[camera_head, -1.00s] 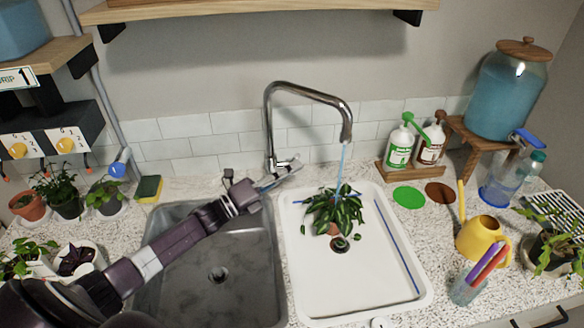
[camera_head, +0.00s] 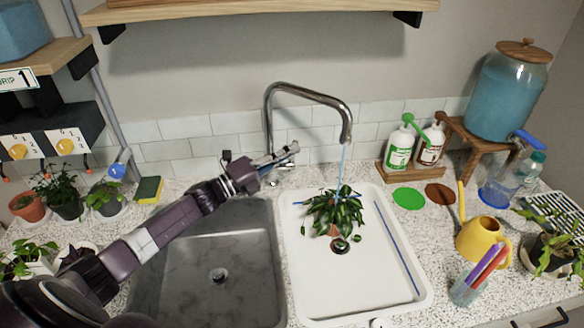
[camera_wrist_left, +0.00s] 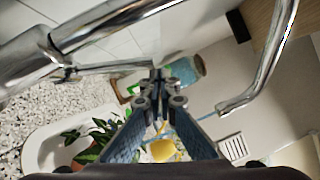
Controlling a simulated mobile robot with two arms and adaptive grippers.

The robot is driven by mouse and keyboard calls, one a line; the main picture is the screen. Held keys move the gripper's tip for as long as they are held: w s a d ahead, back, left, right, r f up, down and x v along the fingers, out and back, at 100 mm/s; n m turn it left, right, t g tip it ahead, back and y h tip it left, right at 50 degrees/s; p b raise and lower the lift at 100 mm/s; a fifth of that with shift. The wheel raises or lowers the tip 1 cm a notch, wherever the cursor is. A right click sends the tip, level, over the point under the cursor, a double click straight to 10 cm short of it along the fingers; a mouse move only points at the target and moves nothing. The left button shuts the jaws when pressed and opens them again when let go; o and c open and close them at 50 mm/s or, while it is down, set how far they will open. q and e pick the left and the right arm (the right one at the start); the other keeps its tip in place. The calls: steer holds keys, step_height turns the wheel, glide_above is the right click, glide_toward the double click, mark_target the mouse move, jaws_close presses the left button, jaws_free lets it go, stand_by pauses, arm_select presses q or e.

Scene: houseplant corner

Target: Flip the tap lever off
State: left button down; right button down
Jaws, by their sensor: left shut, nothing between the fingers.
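The chrome tap (camera_head: 267,125) stands behind the two sinks, and a blue stream of water (camera_head: 342,165) runs from its spout onto a potted plant (camera_head: 335,212) in the white basin. My left gripper (camera_head: 293,149) is shut and empty, right at the tap's base, and largely covers the lever there. In the left wrist view, the chrome lever (camera_wrist_left: 108,68) sticks out from the tap body (camera_wrist_left: 30,58) toward my closed fingertips (camera_wrist_left: 158,76). I cannot tell whether they touch. My right gripper is out of view.
The grey sink (camera_head: 218,300) below my left arm is empty. Two pump bottles (camera_head: 398,150) stand on a wooden tray right of the tap. A yellow watering can (camera_head: 482,240) is further right. A sponge (camera_head: 149,189) lies left of the sinks.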

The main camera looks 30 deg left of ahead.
arm_select(q)
steer(key=w+n, duration=0.1)
steer(key=w+a+r+n, duration=0.1)
steer(key=w+a+y, duration=0.1)
steer(key=shift+a+r+n+g, duration=0.25)
steer(key=shift+r+n+g, duration=0.05)
steer(key=shift+n, duration=0.1)
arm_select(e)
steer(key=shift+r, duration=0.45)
arm_select(q)
steer(key=shift+a+r, duration=0.1)
steer(key=shift+r, duration=0.2)
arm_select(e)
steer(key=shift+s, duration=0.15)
